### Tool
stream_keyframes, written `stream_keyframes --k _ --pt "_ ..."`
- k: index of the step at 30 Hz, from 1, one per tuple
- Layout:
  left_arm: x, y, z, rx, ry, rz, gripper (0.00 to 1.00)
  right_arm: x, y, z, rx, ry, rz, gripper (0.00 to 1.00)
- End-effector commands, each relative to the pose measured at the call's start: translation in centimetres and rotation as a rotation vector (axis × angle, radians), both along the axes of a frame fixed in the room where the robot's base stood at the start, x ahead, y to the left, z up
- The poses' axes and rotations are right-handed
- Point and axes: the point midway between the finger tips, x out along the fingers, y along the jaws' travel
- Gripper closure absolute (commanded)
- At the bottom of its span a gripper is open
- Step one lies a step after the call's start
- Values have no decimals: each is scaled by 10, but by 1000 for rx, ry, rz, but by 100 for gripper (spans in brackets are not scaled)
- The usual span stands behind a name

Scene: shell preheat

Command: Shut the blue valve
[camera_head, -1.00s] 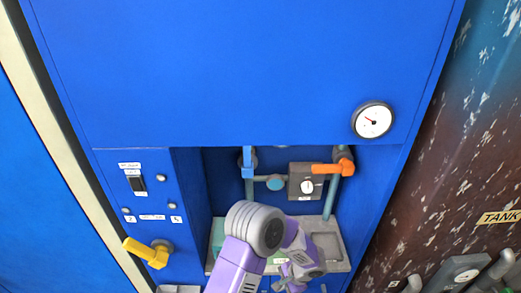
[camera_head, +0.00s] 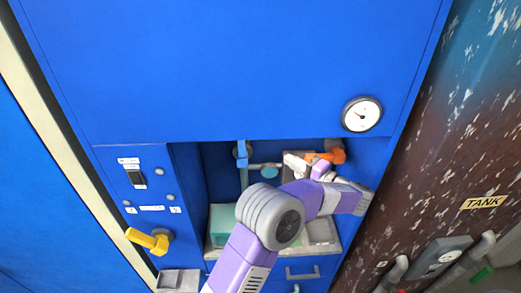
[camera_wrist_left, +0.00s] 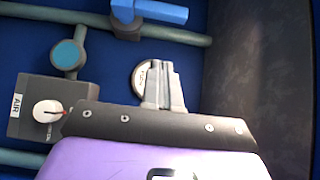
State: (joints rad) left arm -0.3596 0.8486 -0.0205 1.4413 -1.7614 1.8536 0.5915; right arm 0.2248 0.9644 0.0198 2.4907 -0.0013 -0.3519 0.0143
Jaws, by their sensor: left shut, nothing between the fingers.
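The blue valve (camera_head: 242,156) is on the upright pipe at the left of the recess in the head view. In the left wrist view its blue handle (camera_wrist_left: 162,11) lies along the pipe, at the top edge. My left gripper (camera_head: 297,161) is shut and empty, in front of the grey gauge box, to the right of the blue valve and apart from it. Its closed fingers also show in the left wrist view (camera_wrist_left: 162,85), below the blue handle. My right gripper is not in view.
An orange valve handle (camera_head: 332,156) is close beside my left gripper. The AIR gauge box (camera_wrist_left: 40,110) and a teal disc (camera_head: 269,171) lie between pipes. A yellow valve (camera_head: 148,240) is on the panel at left. The recess side wall (camera_wrist_left: 256,60) is near.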

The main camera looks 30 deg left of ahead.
Motion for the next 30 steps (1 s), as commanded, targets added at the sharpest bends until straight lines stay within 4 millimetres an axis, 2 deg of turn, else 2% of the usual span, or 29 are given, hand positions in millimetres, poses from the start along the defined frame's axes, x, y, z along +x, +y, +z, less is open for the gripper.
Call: stream_keyframes --k 5,17,18,24,30 --pt "4 19 0 -1 0 5 100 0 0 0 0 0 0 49" --pt "23 100 0 -2 3 4 100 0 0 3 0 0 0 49" --pt "19 105 0 -1 3 3 100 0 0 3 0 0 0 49" --pt "6 125 0 -1 3 1 100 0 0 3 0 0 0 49" --pt "2 131 0 -1 2 0 100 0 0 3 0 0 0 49"
